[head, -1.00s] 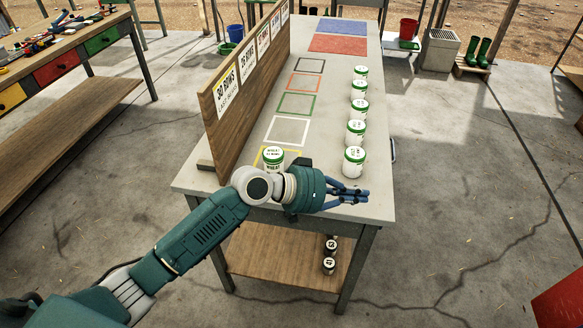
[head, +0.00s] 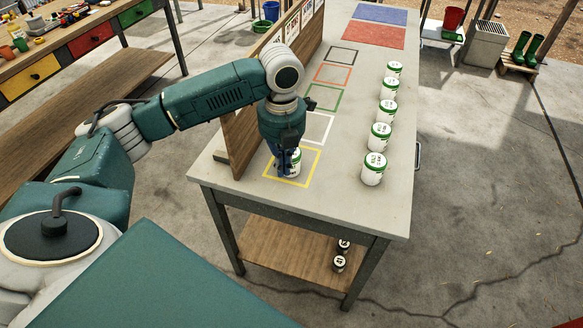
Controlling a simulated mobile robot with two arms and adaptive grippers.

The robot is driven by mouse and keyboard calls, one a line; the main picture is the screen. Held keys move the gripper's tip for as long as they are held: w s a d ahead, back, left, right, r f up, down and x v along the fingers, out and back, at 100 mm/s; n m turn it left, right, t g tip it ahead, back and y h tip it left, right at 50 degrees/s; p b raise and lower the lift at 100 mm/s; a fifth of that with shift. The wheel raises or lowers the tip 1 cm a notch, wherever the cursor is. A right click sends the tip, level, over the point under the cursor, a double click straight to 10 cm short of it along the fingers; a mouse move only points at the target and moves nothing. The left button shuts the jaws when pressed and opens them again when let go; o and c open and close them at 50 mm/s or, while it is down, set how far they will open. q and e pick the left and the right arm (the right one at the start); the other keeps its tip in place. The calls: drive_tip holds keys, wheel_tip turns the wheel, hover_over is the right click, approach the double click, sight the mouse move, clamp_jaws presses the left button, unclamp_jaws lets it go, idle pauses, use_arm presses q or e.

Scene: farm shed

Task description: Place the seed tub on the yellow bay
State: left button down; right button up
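A white seed tub with a green-rimmed lid (head: 296,164) stands inside the yellow-outlined bay (head: 308,181) at the near left of the table. My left gripper (head: 288,166) points down at this tub, its dark fingers over the tub's left side and hiding much of it. Whether the fingers close on the tub or only stand beside it cannot be told. Several similar tubs stand in a row along the table's right side, the nearest one (head: 374,169) closest to the front edge. My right gripper is not in view.
White, green, orange and black outlined bays run back from the yellow one, with red (head: 374,34) and blue mats behind. A wooden sign board (head: 243,141) stands along the left. Small dark-topped containers (head: 339,263) are on the lower shelf (head: 290,249). The tabletop between bays and tub row is clear.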

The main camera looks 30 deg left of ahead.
sight(288, 184)
use_arm(q)
wheel_tip(288, 184, down, 9)
drive_tip(key=shift+r+p, duration=0.15)
drive_tip(key=shift+p, duration=0.55)
drive_tip(key=w, duration=0.1)
drive_tip(key=w+p, duration=0.1)
drive_tip(key=shift+w+a, duration=0.4)
drive_tip(key=shift+w+a+f, duration=0.2)
drive_tip(key=shift+w, duration=0.3)
drive_tip(key=shift+r, duration=0.1)
